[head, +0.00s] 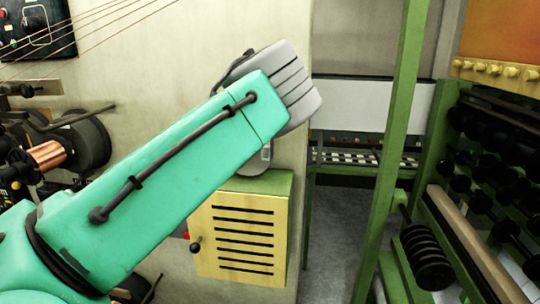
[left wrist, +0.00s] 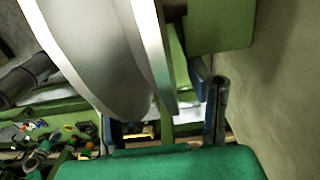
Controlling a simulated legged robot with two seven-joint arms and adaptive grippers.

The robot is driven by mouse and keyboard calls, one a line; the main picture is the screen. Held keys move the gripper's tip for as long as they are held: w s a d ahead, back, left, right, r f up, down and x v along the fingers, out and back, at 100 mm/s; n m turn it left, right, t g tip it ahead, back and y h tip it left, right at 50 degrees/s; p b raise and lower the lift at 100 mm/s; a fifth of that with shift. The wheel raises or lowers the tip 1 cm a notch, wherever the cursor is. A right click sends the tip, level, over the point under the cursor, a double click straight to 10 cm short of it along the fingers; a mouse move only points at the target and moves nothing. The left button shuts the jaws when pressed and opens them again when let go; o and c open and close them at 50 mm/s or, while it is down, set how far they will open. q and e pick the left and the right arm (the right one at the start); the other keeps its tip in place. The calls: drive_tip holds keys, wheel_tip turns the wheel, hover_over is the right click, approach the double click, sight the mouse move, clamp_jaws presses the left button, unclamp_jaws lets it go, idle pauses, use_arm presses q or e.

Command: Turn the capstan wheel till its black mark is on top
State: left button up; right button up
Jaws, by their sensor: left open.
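The capstan wheel (left wrist: 95,50) fills the upper middle of the left wrist view as a large pale grey disc with a bright rim. I see no black mark on the part that shows. My left gripper (left wrist: 163,110) is open, with one finger on each side of the wheel's lower edge in the picture. I cannot tell whether either finger touches it. In the head view my teal left arm covers much of the middle. A grey rounded piece (head: 254,163) shows just below it; I cannot tell whether it is wheel or gripper. My right gripper is not in view.
A yellow louvred cabinet (head: 240,238) with a green top stands below my arm. A machine with a copper spool (head: 47,156) is at left, with thin wires above. A green post (head: 392,150) and a spool rack (head: 455,225) are at right. Grey floor (head: 335,240) is clear between.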

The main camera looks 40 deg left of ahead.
use_arm(q)
drive_tip(key=r, duration=0.7)
drive_tip(key=w+r, duration=0.1)
drive_tip(key=r, duration=0.2)
drive_tip(key=shift+d+r, duration=0.15)
drive_tip(key=shift+d, duration=0.05)
